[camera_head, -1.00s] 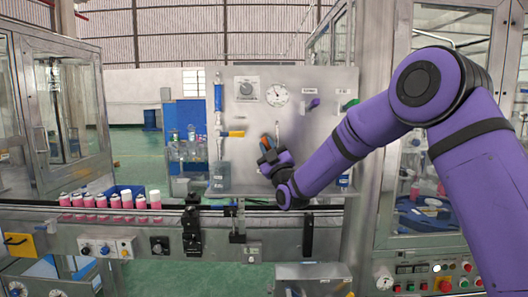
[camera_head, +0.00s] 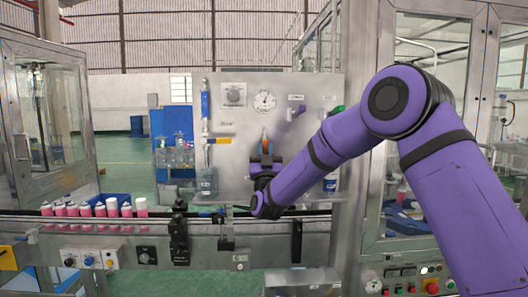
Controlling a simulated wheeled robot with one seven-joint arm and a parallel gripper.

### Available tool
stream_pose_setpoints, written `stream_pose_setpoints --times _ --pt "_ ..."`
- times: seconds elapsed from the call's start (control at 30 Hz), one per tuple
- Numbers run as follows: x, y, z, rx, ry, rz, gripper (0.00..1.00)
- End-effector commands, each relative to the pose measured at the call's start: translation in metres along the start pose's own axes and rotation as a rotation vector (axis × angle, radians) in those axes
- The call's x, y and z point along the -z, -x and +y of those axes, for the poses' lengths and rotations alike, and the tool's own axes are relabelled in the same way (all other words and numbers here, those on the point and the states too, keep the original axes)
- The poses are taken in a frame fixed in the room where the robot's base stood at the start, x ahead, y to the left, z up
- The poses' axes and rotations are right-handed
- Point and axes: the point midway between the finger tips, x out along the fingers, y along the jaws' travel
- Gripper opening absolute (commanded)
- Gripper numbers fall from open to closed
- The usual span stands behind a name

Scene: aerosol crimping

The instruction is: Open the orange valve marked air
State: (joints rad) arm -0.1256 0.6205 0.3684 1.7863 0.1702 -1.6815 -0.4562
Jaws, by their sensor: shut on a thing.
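The orange valve handle (camera_head: 265,139) is on the grey metal panel (camera_head: 235,183), straight below the round gauge. It stands close to upright. My gripper (camera_head: 264,154) is shut on its lower part from below, and its dark fingers hide the rest of the handle and the pivot. No label is readable beside this handle from here.
A yellow-orange handle (camera_head: 219,141) lies level on the panel to the left, by a blue-topped tube (camera_head: 205,103). Pink cans (camera_head: 100,210) stand on the conveyor below.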

Motion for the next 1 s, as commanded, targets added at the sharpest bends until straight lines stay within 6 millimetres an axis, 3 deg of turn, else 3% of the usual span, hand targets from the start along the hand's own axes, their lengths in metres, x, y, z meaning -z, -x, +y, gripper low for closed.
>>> stream_pose_setpoints --times 0.37,0.4,0.47,0.5,0.77,0.93,1.0 --pt "-0.002 0.001 0.001 -0.004 -0.004 -0.005 0.0" --pt "-0.002 0.001 0.001 -0.004 -0.004 -0.005 0.28" --pt "-0.002 0.001 0.001 -0.004 -0.003 -0.004 0.41" --pt "-0.002 0.001 0.001 -0.004 -0.003 -0.004 0.44" --pt "-0.001 0.001 0.001 -0.003 -0.003 -0.002 0.44" --pt "-0.002 0.015 0.0 -0.001 -0.003 -0.005 0.44" --pt "0.008 0.021 0.0 -0.001 -0.005 -0.002 0.44"
